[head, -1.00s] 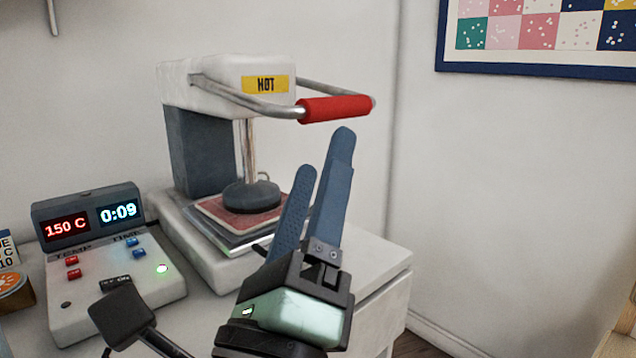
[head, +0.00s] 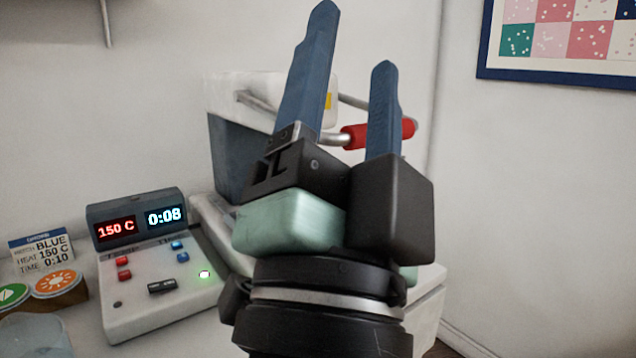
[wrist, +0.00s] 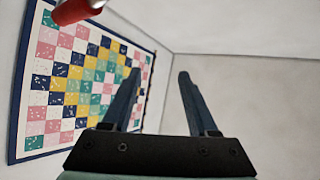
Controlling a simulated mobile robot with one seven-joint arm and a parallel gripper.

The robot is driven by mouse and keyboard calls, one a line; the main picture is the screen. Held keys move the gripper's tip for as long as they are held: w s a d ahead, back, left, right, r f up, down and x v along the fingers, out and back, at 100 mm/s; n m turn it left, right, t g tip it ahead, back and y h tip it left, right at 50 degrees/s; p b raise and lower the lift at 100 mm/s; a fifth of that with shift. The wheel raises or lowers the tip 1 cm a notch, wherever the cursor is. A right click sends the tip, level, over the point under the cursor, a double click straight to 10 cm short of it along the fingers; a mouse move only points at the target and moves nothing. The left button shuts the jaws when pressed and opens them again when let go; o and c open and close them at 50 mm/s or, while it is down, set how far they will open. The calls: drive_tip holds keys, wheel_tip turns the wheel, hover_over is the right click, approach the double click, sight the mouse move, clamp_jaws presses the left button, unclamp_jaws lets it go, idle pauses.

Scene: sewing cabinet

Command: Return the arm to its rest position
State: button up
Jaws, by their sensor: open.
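My gripper (head: 352,45) is raised in front of the heat press, fingers pointing up, open and empty. In the wrist view my gripper (wrist: 155,95) has its two blue fingers apart with only wall and quilt beyond them. The white heat press (head: 222,90) stands behind it, with a red handle grip (head: 353,136) partly covered by one finger. The red handle also shows at the top left of the wrist view (wrist: 75,10), apart from the fingers. The press's lower plate is hidden behind my gripper.
The control box (head: 150,290) at the left reads 150 C and 0:08, with a green light lit. A framed quilt (head: 560,72) hangs on the right wall.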

wheel_tip(320, 180, up, 43)
drive_tip(key=s+a+n+t+y+p, duration=0.1)
drive_tip(key=n+y+p, duration=0.4)
drive_tip(key=p, duration=3.4)
drive_tip(key=s+a+n, duration=0.1)
drive_tip(key=n, duration=0.6)
drive_tip(key=shift+a+f, duration=0.15)
